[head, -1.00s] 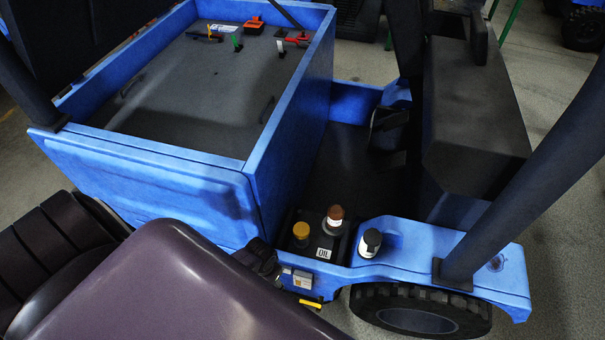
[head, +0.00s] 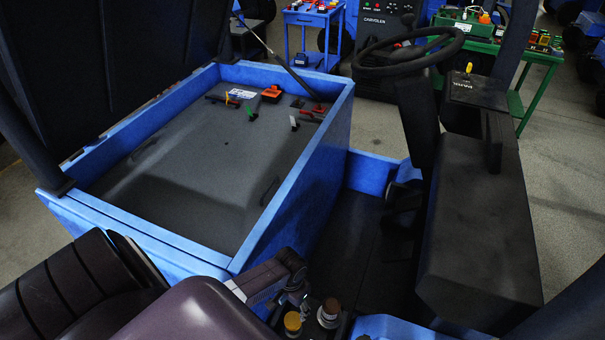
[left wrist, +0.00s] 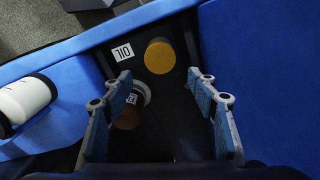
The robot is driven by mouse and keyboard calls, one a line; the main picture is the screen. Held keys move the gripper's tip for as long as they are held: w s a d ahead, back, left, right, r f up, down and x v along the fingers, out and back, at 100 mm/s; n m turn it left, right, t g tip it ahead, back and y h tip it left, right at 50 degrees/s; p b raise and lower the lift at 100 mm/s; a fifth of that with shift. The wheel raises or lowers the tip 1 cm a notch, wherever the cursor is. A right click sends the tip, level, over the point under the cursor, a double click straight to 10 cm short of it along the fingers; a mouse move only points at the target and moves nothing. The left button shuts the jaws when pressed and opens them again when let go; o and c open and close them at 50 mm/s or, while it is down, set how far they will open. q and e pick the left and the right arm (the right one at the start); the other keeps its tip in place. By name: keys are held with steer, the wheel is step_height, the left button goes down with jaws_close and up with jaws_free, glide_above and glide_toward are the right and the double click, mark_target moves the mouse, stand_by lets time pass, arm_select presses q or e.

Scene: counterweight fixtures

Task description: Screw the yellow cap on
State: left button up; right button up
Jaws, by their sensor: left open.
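The yellow cap (head: 292,321) shows at the bottom of the head view, in the dark recess beside the blue box. In the left wrist view the yellow cap (left wrist: 160,56) lies just beyond my left fingertips, roughly midway between their lines. My left gripper (left wrist: 158,84) is open, with nothing between its fingers touching them that I can see. In the head view my left gripper (head: 296,292) hangs just above the yellow cap. Whether the cap sits tight on its neck cannot be told. My right gripper is out of view.
A brown-capped container (head: 329,312) stands close beside the yellow cap; it is partly behind a finger in the wrist view (left wrist: 128,116). An OIL label (left wrist: 122,52) is near the cap. Blue walls (left wrist: 255,70) flank the recess.

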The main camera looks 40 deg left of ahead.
mark_target(293, 320)
arm_select(q)
steer(key=f+b, duration=0.3)
steer(key=shift+s, duration=0.3)
step_height(293, 320, down, 5)
steer(key=b, duration=0.5)
steer(key=shift+w+f, duration=0.1)
steer(key=shift+f, duration=0.1)
steer(key=shift+f+b, duration=0.35)
steer(key=shift+f, duration=0.4)
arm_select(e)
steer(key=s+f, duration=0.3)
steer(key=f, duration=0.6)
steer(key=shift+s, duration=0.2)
arm_select(q)
steer(key=shift+r, duration=0.1)
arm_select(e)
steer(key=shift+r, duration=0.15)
arm_select(q)
steer(key=shift+c, duration=0.2)
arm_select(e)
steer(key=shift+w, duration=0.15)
